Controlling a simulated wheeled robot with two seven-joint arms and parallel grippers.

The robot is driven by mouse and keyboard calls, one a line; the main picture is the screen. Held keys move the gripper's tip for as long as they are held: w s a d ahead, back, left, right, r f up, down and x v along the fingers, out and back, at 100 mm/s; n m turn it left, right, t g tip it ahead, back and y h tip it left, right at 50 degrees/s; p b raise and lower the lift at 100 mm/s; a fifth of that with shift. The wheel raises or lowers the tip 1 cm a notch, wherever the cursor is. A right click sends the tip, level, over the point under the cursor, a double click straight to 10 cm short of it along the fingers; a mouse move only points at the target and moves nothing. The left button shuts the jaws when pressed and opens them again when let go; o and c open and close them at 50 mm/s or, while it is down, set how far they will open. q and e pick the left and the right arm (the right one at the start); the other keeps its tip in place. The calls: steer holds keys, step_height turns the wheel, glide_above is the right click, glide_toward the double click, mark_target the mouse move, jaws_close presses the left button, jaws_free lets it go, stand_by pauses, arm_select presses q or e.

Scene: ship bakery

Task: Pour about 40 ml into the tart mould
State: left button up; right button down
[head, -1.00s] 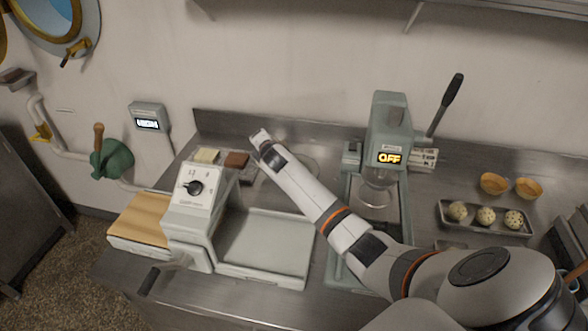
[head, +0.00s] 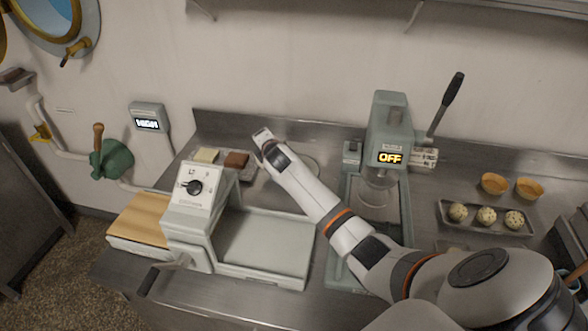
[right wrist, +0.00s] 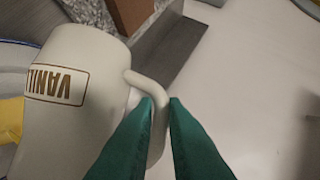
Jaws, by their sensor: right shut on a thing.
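In the right wrist view, my right gripper (right wrist: 160,98) is shut on the handle of a cream-white jug (right wrist: 90,60). Its label reads "VANIL…" and appears upside down in that view. The jug's mouth and contents are out of view. In the head view, my right arm reaches from the lower right to the back of the counter; its gripper and the jug cannot be made out clearly there. Two small orange cups (head: 494,183) stand at the far right; I cannot tell whether either is the tart mould. My left gripper is not in view.
A press (head: 390,130) showing "OFF" stands right of my arm. A dial machine (head: 193,195) with a pale tray (head: 265,248) is in front-left. Cream (head: 206,155) and brown blocks (head: 236,160) lie near my arm's tip. A tray (head: 450,226) holds speckled balls at right.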

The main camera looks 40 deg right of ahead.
steer(key=shift+d+r, duration=0.1)
stand_by(0.3)
steer(key=shift+r, duration=0.15)
steer(key=w+a+n+g+p, duration=0.1)
steer(key=p, duration=0.1)
steer(key=shift+w+a+n+h+p, duration=0.1)
steer(key=shift+a+n+h+p, duration=0.25)
steer(key=shift+n+h+p, duration=0.05)
steer(key=shift+f, duration=0.3)
steer(key=shift+b, duration=0.3)
